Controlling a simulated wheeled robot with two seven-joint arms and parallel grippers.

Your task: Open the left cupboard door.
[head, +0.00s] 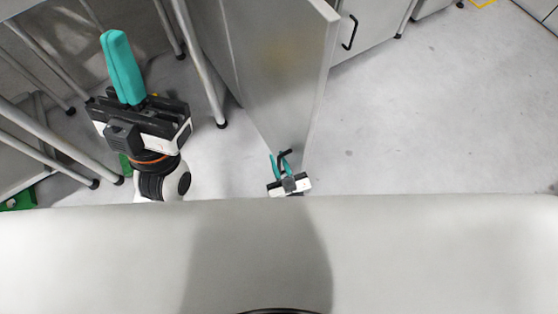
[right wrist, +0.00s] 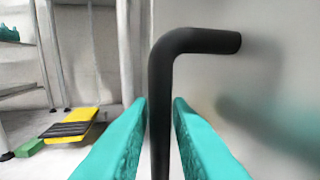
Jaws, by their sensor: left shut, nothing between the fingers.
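The cupboard door (head: 278,65) is a pale grey panel standing swung out from the cupboards, in the upper middle of the head view. Its black bar handle (right wrist: 160,95) shows large in the right wrist view, its upper end bending to the panel. My right gripper (head: 281,166) is at the door's near lower end, its teal fingers on either side of the handle, close against it; it appears shut on it. My left gripper (head: 122,68) is shut and empty, left of the door, away from it.
Another cupboard front with a black handle (head: 349,32) is at the top, right of the door. Metal table legs (head: 200,65) stand between my left gripper and the door. A yellow and black object (right wrist: 75,123) lies at left in the right wrist view. The floor at right is clear.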

